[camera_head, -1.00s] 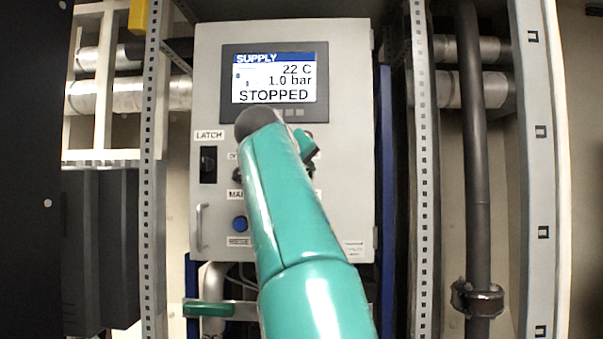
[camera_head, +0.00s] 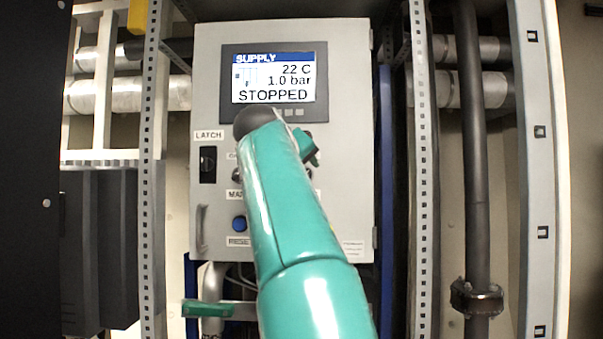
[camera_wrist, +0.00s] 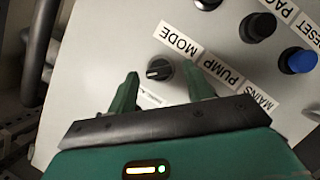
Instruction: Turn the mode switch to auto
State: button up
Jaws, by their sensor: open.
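The mode switch (camera_wrist: 159,70) is a small black rotary knob with a light pointer line, below the MODE label (camera_wrist: 180,40) in the wrist view. My gripper (camera_wrist: 162,85) is open, with one green finger on each side of the knob. The left finger is a little apart from it; whether the right finger touches it I cannot tell. The small print by the knob is too blurred to read.
The grey control cabinet (camera_head: 215,60) carries a screen (camera_head: 273,78) reading SUPPLY, 22 C, 1.0 bar, STOPPED. A black latch switch (camera_head: 208,165), a blue button (camera_head: 240,223) and a handle (camera_head: 201,228) are on its left. More black knobs (camera_wrist: 258,26) sit near the gripper.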

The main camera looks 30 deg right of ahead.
jog(key=v, duration=1.3)
jog(key=shift+a, duration=0.2)
jog(key=shift+s, duration=0.1)
jog(key=s+a+f+n+y, duration=0.1)
jog(key=s+a+f+y, duration=0.15)
jog(key=f, duration=0.95)
jog(key=s+a+f+n+y, duration=0.1)
jog(key=a+f+n+y, duration=0.2)
jog(key=f, duration=0.8)
jog(key=s+a+f+m+g+y, duration=0.1)
jog(key=s+a+f+y, duration=0.1)
jog(key=f, duration=0.8)
jog(key=s+a+f+g+y, duration=0.1)
jog(key=s+a+f+y, duration=0.1)
jog(key=s+a+f, duration=0.2)
jog(key=s+a+f+m+g+y, duration=0.1)
jog(key=s+f, duration=0.6)
jog(key=f, duration=0.8)
jog(key=shift+s+a+f+m+y, duration=0.35)
jog(key=shift+a+y, duration=0.3)
jog(key=shift+a, duration=0.5)
